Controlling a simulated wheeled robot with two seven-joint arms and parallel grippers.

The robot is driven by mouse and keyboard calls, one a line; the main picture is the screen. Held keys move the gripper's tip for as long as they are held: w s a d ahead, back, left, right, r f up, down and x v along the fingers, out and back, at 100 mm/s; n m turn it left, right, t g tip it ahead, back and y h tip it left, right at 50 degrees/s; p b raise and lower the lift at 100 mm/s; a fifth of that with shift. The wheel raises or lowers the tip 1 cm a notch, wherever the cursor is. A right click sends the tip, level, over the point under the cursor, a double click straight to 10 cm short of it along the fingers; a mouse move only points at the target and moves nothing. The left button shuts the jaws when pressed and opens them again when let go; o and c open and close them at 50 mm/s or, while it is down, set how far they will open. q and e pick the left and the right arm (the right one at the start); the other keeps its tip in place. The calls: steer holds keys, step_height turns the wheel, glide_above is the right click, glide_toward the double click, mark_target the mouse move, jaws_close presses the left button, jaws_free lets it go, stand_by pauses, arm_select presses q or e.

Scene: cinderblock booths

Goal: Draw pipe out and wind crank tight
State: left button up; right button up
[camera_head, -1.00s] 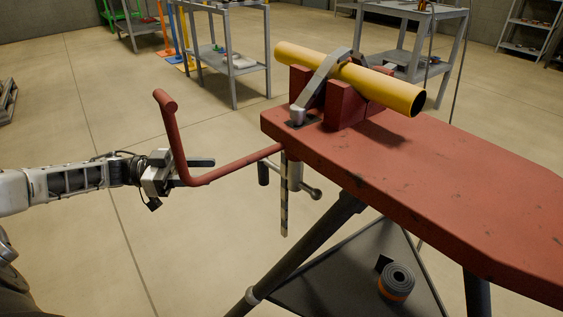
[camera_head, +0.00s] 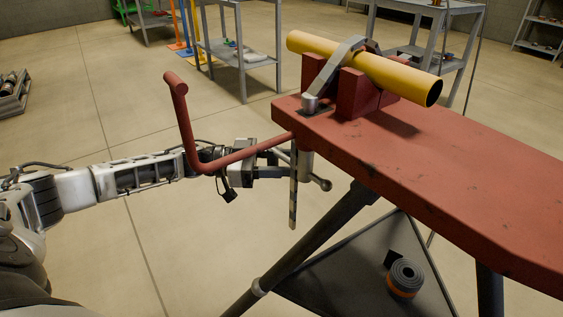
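The yellow pipe (camera_head: 395,76) lies tilted across the red jaw block (camera_head: 350,93) on the red bench (camera_head: 440,165), under a grey curved strap (camera_head: 332,68). The red crank (camera_head: 186,125) sticks out left of the bench end, its grip pointing up. A small metal T-handle (camera_head: 324,184) hangs below the bench end beside a flat strip (camera_head: 293,195). My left gripper (camera_head: 276,164) is behind and below the crank's arm, close to the left end of the T-handle. Its fingers look apart, but the crank partly hides them; contact cannot be told. My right gripper is out of view.
The bench's dark legs (camera_head: 315,238) slope down to a grey lower shelf (camera_head: 340,275) holding a rolled mat (camera_head: 404,279). Grey shelf carts (camera_head: 240,60) stand behind. A crate (camera_head: 12,95) is at the far left. The floor left of the bench is open.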

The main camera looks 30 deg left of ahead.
arm_select(q)
jaws_close()
steer(key=shift+w, duration=0.1)
